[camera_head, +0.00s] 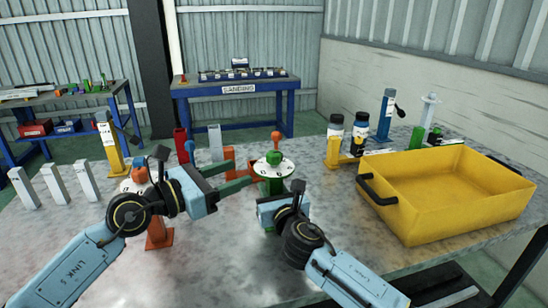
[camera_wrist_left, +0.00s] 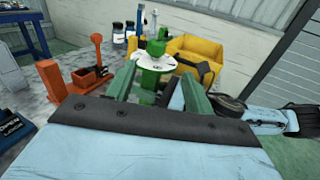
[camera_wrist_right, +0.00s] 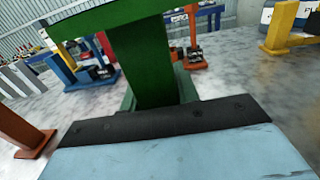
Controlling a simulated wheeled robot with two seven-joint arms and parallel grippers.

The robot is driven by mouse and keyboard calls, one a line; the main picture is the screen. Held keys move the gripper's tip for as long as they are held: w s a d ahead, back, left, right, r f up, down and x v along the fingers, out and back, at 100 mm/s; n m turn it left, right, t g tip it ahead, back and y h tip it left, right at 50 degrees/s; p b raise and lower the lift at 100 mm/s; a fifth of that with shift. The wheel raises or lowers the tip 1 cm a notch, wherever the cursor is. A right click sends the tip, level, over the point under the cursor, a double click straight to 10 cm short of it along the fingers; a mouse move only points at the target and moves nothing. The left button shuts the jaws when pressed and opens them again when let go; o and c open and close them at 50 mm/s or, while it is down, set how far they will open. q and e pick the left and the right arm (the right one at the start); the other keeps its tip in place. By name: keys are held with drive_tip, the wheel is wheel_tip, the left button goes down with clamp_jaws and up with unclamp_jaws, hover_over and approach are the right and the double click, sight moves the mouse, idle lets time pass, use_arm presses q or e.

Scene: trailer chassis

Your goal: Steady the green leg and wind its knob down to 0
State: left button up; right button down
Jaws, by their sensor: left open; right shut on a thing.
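The green leg (camera_head: 271,187) stands upright near the middle of the table, with a round white dial (camera_head: 262,170) and a green knob (camera_head: 274,158) on top. The dial's marks are too small to read. My right gripper (camera_wrist_right: 150,95) is shut on the green leg's column below the dial; the head view partly hides this hold behind the wrist. My left gripper (camera_head: 241,174) is open and empty, just left of the dial. In the left wrist view its fingers point toward the dial (camera_wrist_left: 152,63) and knob (camera_wrist_left: 155,47), not closed on them.
A yellow bin (camera_head: 440,190) with a black handle stands at right. An orange jack (camera_wrist_left: 55,90) stands near the left gripper. Several grey posts (camera_head: 55,182) line the left side; bottles and a blue leg (camera_head: 385,115) stand behind. The front table area is mostly clear.

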sight(268, 160)
use_arm(q)
drive_tip(key=x, duration=1.1)
drive_tip(key=shift+w+d, duration=0.1)
drive_tip(key=shift+w, duration=0.35)
drive_tip(key=shift+c, duration=0.4)
drive_tip(key=c, duration=0.9)
drive_tip(key=shift+f, duration=0.1)
